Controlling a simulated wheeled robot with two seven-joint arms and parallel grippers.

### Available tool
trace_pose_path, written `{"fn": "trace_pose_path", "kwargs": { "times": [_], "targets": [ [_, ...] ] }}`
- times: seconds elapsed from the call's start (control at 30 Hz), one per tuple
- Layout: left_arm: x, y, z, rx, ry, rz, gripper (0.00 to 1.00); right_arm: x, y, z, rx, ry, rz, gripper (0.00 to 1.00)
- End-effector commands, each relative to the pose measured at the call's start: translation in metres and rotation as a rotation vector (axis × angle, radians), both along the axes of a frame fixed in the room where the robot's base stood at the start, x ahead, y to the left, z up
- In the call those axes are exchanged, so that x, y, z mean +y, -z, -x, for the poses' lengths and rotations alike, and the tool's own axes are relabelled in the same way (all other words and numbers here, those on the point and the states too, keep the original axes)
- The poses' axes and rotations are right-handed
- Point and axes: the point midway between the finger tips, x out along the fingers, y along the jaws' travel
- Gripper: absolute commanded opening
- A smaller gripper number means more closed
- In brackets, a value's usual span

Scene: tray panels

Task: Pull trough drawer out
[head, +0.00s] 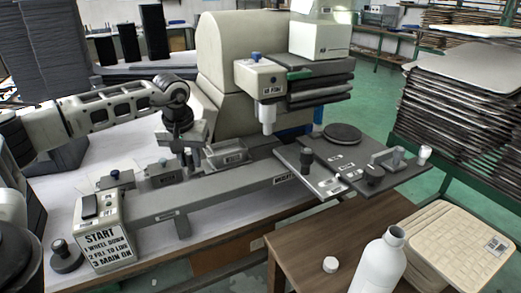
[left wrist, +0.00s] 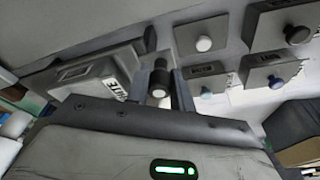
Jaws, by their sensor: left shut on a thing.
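My left gripper (head: 188,166) reaches down from the left over the bench, just left of a grey trough-like box (head: 226,156) with a small label. In the left wrist view the gripper (left wrist: 162,92) is shut on a dark round knob (left wrist: 159,80) with a pale end. A grey labelled box (left wrist: 108,82) lies beside the knob there; its lettering is only partly readable. Which part is the trough drawer is not clear from lettering, and the fingers hide part of the knob's mount. My right gripper is not in view.
A long grey rail (head: 190,203) runs in front, with a START sign box (head: 103,245) at its left end. A flat dark platform (head: 330,185) is at right. A white bottle (head: 378,265) stands on the brown table (head: 312,240). Small knobbed panels (left wrist: 283,75) are near the gripper.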

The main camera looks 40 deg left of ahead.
Motion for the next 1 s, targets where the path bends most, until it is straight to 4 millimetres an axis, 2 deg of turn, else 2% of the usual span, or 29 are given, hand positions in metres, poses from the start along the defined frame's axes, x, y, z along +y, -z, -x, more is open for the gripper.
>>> {"fn": "trace_pose_path", "kwargs": {
  "times": [0.07, 0.1, 0.13, 0.53, 0.6, 1.0],
  "targets": [
    [0.000, 0.000, 0.000, 0.000, 0.001, 0.000, 0.09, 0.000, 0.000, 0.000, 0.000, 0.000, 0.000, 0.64],
    [0.000, 0.000, 0.000, 0.000, 0.001, 0.000, 0.31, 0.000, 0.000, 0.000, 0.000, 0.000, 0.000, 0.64],
    [0.000, 0.000, 0.000, 0.000, 0.001, 0.000, 0.40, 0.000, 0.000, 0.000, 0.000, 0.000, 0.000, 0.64],
    [0.000, 0.000, 0.000, 0.000, 0.001, 0.000, 0.40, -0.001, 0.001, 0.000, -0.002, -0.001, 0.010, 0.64],
    [0.000, -0.012, 0.000, -0.001, 0.000, -0.001, 0.40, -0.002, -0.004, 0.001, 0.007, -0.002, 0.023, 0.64],
    [0.000, -0.052, 0.000, 0.001, 0.001, 0.000, 0.40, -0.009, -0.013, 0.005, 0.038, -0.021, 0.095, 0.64]
  ]
}}
